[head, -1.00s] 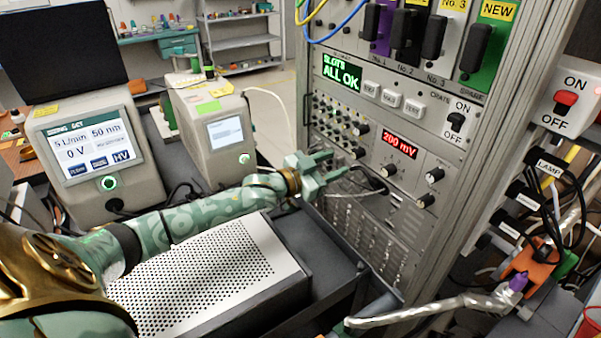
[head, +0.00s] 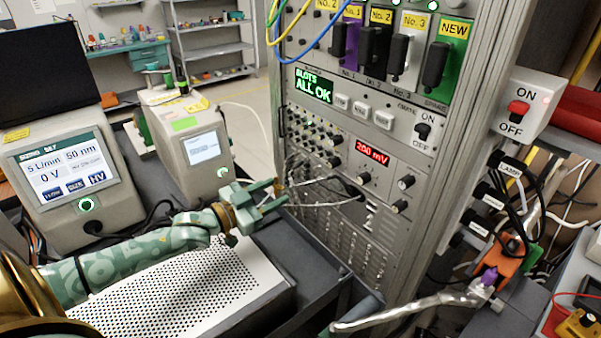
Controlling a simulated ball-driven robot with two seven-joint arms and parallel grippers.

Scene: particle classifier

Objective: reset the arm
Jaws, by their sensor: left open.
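My left arm comes in from the left, above a perforated metal box. My left gripper (head: 277,193) is open and empty, its two green fingers pointing right toward the rack (head: 400,240). It is in front of the lower rack panels, near thin cables. I cannot tell whether it touches a cable. My right gripper is not in view.
The perforated box (head: 190,290) lies under my left arm. Two instruments with screens, a larger one (head: 70,180) and a smaller one (head: 190,145), stand at left. A lamp switch box (head: 527,108) and an orange connector block (head: 495,262) are at right. A foil-wrapped tube (head: 400,308) crosses the lower right.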

